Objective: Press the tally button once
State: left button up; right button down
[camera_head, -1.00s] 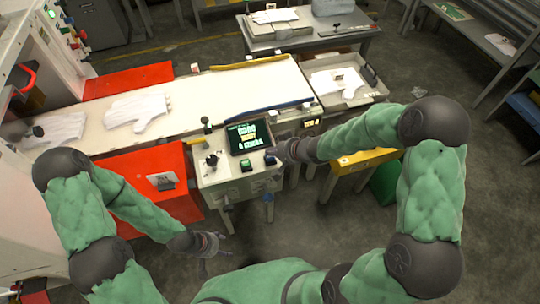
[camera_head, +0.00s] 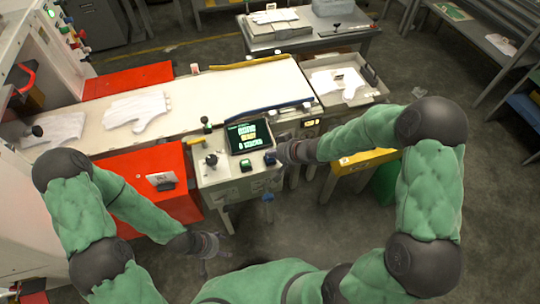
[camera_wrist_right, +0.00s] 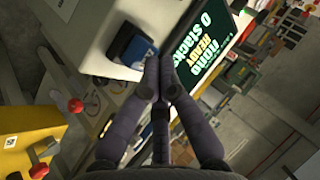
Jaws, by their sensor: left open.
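The control console (camera_head: 232,180) carries a dark screen (camera_head: 249,137) with lit text; in the right wrist view the screen (camera_wrist_right: 205,50) reads "READY" and "0 stacks". My left gripper (camera_head: 218,254) is open and empty, low in front of the console.
A pale conveyor (camera_head: 210,99) with white gloves (camera_head: 138,110) runs behind the console. A joystick (camera_head: 211,160) stands on its left side. A tray with gloves (camera_head: 350,90) is behind.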

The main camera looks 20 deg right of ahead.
jog(key=shift+r+p, duration=0.9)
jog(key=shift+p, duration=0.25)
notch_tip(320, 180, up, 5)
jog(key=p, duration=0.6)
dwell(0.8)
